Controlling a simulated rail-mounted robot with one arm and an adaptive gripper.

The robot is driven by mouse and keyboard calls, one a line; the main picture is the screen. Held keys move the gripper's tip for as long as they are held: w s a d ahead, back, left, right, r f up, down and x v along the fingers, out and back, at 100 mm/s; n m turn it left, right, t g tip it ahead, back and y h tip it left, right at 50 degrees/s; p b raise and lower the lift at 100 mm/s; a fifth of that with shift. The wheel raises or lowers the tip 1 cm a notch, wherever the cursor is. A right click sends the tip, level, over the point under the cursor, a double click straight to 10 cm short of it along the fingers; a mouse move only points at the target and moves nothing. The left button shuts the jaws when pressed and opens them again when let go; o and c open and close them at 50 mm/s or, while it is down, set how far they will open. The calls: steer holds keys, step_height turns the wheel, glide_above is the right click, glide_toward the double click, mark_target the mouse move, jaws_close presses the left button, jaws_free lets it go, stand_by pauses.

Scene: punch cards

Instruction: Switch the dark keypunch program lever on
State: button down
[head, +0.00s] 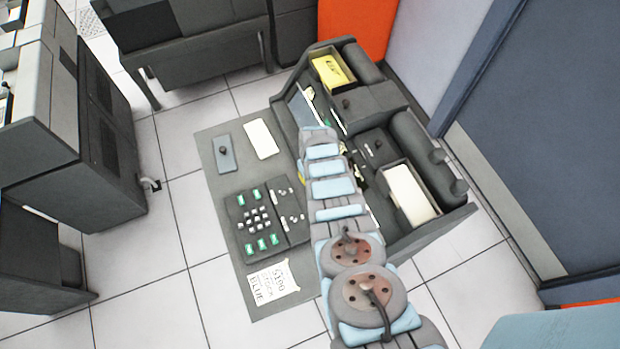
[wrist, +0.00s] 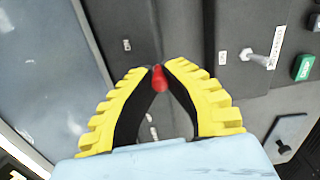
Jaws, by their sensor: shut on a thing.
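The dark keypunch (head: 372,103) stands on the right in the head view, with my arm reaching over its middle. In the wrist view, my gripper (wrist: 160,72), with yellow ribbed fingers and black pads, is closed at its tips on a small red-tipped lever (wrist: 159,80). The lever's lower part and base are largely hidden, so I cannot tell which way it is set. In the head view the fingers are mostly hidden behind my arm.
In the wrist view, a silver toggle (wrist: 258,59) and a green button (wrist: 304,67) are to the right. In the head view, a keypad (head: 262,216), a blank card (head: 261,139) and a printed card (head: 272,284) lie on the desk left of my arm.

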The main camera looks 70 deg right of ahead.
steer(key=shift+s+n, duration=0.1)
steer(key=shift+n, duration=0.2)
stand_by(0.7)
steer(key=c, duration=1)
jaws_free()
steer(key=shift+c, duration=0.2)
steer(key=shift+r, duration=0.1)
steer(key=shift+d+r, duration=0.1)
steer(key=shift+r, duration=1.3)
step_height(320, 180, up, 9)
steer(key=shift+s, duration=0.15)
steer(key=shift+d, duration=0.1)
